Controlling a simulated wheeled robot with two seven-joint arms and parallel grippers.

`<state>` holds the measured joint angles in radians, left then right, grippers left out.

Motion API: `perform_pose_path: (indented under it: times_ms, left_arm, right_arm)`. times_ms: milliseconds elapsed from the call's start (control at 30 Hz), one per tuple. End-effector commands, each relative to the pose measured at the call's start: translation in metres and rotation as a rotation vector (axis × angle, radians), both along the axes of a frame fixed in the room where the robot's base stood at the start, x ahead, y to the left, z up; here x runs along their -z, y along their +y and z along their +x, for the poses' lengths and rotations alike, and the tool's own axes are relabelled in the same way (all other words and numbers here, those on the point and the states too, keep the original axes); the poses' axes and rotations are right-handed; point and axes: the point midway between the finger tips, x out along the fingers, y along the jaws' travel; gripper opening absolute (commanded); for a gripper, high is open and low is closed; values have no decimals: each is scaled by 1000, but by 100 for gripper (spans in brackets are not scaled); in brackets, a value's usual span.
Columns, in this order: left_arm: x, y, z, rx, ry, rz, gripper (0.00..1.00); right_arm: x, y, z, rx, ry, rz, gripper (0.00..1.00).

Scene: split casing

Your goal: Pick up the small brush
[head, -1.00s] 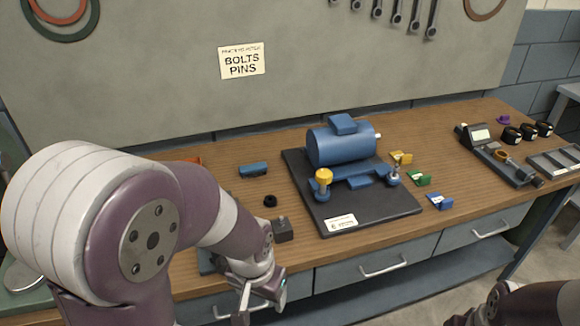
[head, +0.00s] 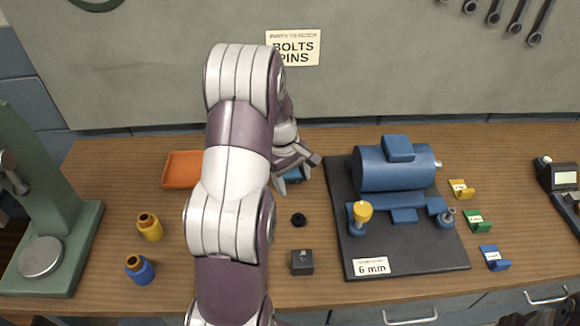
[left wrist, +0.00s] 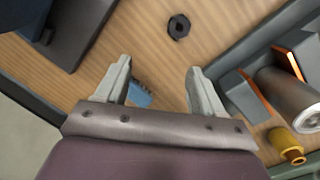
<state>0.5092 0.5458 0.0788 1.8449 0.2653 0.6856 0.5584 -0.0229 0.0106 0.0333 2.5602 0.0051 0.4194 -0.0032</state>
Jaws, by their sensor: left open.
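The small brush, a blue block-like thing (head: 295,176), lies on the bench behind the black ring, partly hidden by my left gripper. In the left wrist view a bit of blue with a ridged edge (left wrist: 140,96) shows beside the left-hand finger, mostly covered by the finger and the gripper body. My left gripper (head: 299,172) is open over it, fingers spread on either side in the head view; the wrist view also shows the fingers (left wrist: 158,82) apart with nothing held between them. I cannot tell whether a finger touches the brush. My right gripper is out of view.
A black ring (head: 298,219) and a dark block (head: 302,262) lie nearer me. The dark plate (head: 420,255) with the blue motor (head: 392,170) stands right. An orange tray (head: 180,172), a yellow bushing (head: 150,227), a blue one (head: 140,269) and a green stand (head: 85,240) are left.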

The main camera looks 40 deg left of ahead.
Motion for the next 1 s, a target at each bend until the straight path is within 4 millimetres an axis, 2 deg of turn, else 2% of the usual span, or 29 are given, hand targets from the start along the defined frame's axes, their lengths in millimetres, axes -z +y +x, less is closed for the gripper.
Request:
perform_pose_path:
  times_ms: [33,200,333,400,500,600,667,833,1000]
  left_arm:
    - [-3,20,9,-136,5,-33,68]
    - [-9,74,40,-649,27,-189,68]
    - [-16,92,55,-908,54,-288,68]
    - [-6,92,60,-960,63,-311,68]
    - [21,86,66,-969,64,-315,68]
    - [37,79,71,-968,64,-314,68]
    - [37,76,74,-967,65,-313,68]
    - [55,71,79,-966,64,-313,68]
    - [87,63,85,-965,64,-312,68]
  right_arm:
    - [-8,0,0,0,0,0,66]
    - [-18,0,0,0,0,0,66]
    - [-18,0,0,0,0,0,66]
    - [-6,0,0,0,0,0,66]
    - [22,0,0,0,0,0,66]
    - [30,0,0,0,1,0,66]
    - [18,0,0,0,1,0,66]
    - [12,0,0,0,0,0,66]
    - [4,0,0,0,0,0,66]
